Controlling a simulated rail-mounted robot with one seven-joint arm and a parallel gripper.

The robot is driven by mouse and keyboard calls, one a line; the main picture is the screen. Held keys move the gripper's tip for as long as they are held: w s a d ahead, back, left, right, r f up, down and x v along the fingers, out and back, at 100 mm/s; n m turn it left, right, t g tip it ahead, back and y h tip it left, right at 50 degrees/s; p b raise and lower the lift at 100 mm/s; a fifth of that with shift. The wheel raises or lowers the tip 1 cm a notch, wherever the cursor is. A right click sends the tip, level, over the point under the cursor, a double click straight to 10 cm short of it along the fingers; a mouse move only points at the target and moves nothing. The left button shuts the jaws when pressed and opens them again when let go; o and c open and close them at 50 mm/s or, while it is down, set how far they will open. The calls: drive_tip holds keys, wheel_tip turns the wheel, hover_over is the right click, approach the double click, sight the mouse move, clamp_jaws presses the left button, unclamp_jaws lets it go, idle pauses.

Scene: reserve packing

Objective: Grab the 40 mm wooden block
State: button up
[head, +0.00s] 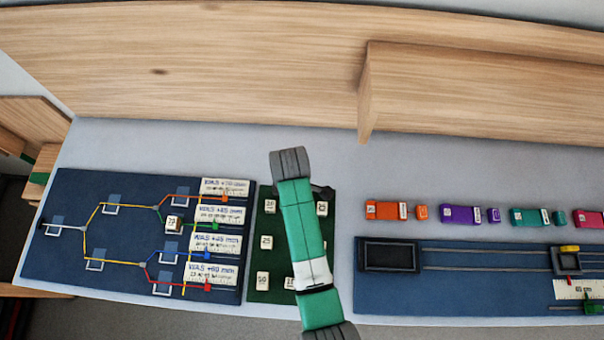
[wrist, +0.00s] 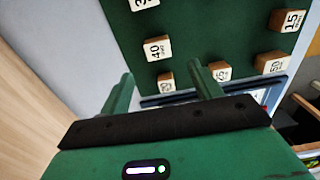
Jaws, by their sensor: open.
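The 40 mm wooden block (wrist: 157,47) is a small block with a white face reading "40". It lies on the green mat in the wrist view, just beyond the fingertips and roughly between them. In the head view my arm covers the middle of the green mat (head: 253,290), and I cannot make out the 40 mm block or the fingertips there.
Other numbered blocks stand close by: one reading "25" (wrist: 220,72) beside the right finger, "50" (wrist: 273,63), "15" (wrist: 287,20). A blue board (head: 60,262) with coloured lines lies left. Coloured blocks (head: 386,210) line the right, under a wooden shelf (head: 480,90).

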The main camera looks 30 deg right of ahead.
drive_tip(key=f, duration=0.7)
drive_tip(key=shift+s+d+f, duration=0.1)
drive_tip(key=shift+s+d, duration=0.05)
drive_tip(key=shift+d, duration=0.15)
drive_tip(key=c, duration=1)
drive_tip(key=shift+c, duration=0.2)
wheel_tip(320, 180, up, 4)
drive_tip(key=shift+f, duration=0.1)
drive_tip(key=s+a, duration=0.1)
drive_tip(key=s, duration=0.4)
drive_tip(key=s+a+r, duration=0.1)
drive_tip(key=s+a, duration=0.1)
drive_tip(key=s, duration=0.3)
drive_tip(key=s+a, duration=0.2)
drive_tip(key=s, duration=0.3)
drive_tip(key=shift+a+r, duration=0.15)
